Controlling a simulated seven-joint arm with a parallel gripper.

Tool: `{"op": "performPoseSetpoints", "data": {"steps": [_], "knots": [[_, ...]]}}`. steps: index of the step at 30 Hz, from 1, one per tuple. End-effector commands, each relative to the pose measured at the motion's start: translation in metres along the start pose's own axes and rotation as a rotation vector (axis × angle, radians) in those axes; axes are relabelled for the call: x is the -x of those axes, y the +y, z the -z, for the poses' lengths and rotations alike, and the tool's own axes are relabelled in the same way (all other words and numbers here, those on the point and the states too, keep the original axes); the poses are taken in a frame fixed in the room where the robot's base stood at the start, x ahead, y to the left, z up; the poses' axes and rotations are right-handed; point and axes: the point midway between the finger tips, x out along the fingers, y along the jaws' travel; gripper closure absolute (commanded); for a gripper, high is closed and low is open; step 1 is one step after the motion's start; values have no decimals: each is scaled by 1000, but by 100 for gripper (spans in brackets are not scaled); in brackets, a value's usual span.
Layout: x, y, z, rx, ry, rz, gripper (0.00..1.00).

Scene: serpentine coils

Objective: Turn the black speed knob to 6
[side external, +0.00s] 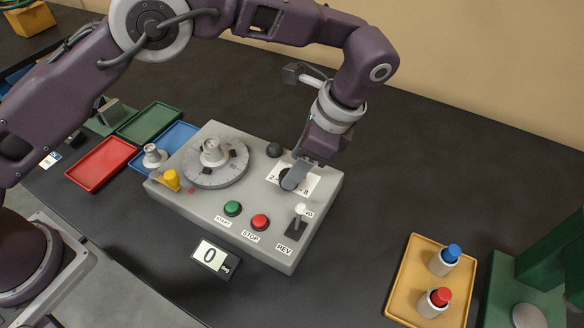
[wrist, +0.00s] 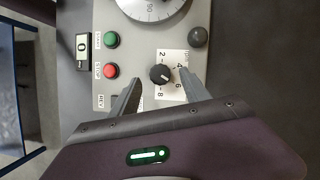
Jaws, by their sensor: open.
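The black speed knob (wrist: 160,74) sits on a white label (wrist: 171,58) printed with numbers including 2, 4, 6 and 8. A small light mark shows on the knob, but I cannot tell exactly which number it points to. My gripper (wrist: 159,84) is open, with one finger on each side of the knob in the wrist view and gaps visible. I cannot tell its height above the panel. In the side view my gripper (side external: 296,178) is over the label (side external: 310,179) and hides most of the knob.
The grey control box (side external: 215,217) carries a round dial (side external: 216,163), a green button (side external: 232,208), a red button (side external: 260,222) and a lever switch (side external: 299,217) close to my gripper. A dark round knob (side external: 274,150) stands behind. A display (side external: 215,258) reads 0.

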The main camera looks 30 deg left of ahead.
Motion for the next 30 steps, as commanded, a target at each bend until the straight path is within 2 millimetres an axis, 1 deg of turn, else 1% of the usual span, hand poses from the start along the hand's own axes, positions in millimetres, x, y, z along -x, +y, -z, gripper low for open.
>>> {"op": "performPoseSetpoints", "data": {"steps": [1, 3, 7, 10, 21, 23, 25, 26, 27, 29, 30], "knots": [[11, -1, 1, 2, 2, 4, 45], [25, 0, 1, 0, 2, 3, 45], [40, 0, 0, 1, 0, 1, 45], [44, 0, 0, 0, -2, 0, 45], [44, 0, 0, 0, -1, 0, 45], [48, -2, -4, 11, 6, 2, 45], [64, -6, -22, 57, 36, 8, 45], [74, -10, -35, 94, 60, 13, 45], [89, -12, -58, 153, 96, 19, 45], [111, -11, -99, 262, 160, 29, 45], [123, -8, -127, 342, 205, 35, 45]]}}
